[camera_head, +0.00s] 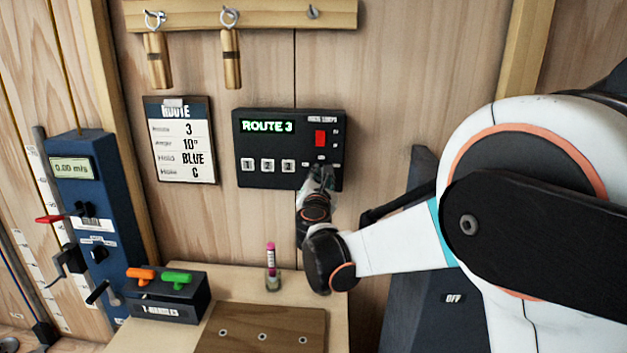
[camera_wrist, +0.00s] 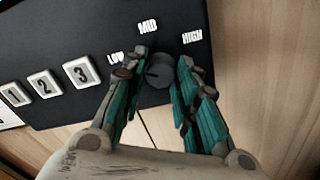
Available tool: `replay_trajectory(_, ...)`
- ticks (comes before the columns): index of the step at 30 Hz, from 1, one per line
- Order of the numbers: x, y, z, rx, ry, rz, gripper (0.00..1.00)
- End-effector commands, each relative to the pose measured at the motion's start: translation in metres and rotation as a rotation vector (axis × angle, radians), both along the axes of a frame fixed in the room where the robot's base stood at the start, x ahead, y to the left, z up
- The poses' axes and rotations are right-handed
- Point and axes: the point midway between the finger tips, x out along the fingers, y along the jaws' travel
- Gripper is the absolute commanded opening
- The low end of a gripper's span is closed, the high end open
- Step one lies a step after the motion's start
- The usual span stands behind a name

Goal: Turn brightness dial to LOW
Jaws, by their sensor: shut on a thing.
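The brightness dial (camera_wrist: 158,72) is a dark round knob on the black control panel (camera_head: 248,178). In the wrist view, the labels LOW, MID and HIGH stand around it, LOW at left, MID above and HIGH at right. A faint mark on the knob seems to point to the left, but I cannot read its setting surely. My gripper (camera_wrist: 158,80) has its two teal fingers on either side of the knob and is shut on it. In the head view, my gripper (camera_head: 320,180) covers the dial at the panel's lower right.
The panel has a ROUTE 3 display (camera_head: 267,127), a red switch (camera_head: 320,138) and buttons 1, 2, 3 to the left of the dial. A route card (camera_head: 183,150) hangs at left. Below are a table with a pink-topped tube (camera_head: 271,255) and a box with orange and green handles (camera_head: 165,298).

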Motion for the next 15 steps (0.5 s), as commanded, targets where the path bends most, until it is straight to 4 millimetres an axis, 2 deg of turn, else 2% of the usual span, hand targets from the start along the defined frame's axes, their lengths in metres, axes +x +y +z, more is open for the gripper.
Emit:
replay_trajectory(2, -0.0004, 0.0037, -0.0002, 0.0, 0.001, 0.007, 0.04)
replay_trajectory(3, -0.0004, 0.0037, -0.0002, 0.0, 0.001, 0.007, 0.3)
replay_trajectory(6, -0.0004, 0.0032, -0.0004, 0.0, 0.0, 0.006, 0.49)
replay_trajectory(15, -0.0007, 0.0013, -0.0005, 0.002, 0.001, 0.003, 0.49)
